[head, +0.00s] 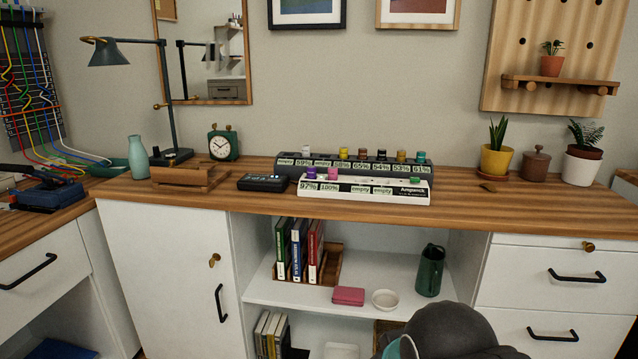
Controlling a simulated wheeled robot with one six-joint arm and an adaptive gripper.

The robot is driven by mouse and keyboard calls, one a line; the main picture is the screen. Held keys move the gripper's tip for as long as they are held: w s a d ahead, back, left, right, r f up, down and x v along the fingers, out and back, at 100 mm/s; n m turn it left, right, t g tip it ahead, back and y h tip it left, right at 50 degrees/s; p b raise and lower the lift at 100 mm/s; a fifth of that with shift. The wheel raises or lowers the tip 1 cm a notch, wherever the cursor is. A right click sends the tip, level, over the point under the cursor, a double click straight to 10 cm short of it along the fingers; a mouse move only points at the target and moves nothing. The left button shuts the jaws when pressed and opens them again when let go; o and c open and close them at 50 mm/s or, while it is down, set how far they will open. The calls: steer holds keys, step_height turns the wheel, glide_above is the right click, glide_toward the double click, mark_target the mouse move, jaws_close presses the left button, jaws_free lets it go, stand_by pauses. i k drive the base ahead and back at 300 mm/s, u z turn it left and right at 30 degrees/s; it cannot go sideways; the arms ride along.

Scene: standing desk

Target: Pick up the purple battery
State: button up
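The purple battery (311,173) stands upright in the leftmost slot of the white front rack (393,196) on the desk. Only its top shows above the rack, and the label below it reads 97%. A pink battery (333,174) stands just to its right, over a 100% label. A green battery (415,181) sits near the rack's right end, with slots labelled empty between. My gripper is not in view; a dark rounded part at the bottom right looks like my arm, below the desk edge.
A dark grey rack (436,181) with several coloured batteries stands directly behind. A black device (264,183) lies left of the white rack. A clock (222,145) and lamp (170,110) stand further left. Potted plants (496,160) stand right. The wooden desktop (460,206) is clear in front right.

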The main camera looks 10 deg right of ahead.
mark_target(311, 170)
steer(key=k, duration=0.25)
steer(key=u, duration=1.55)
steer(key=i, duration=1.2)
steer(key=z, duration=0.45)
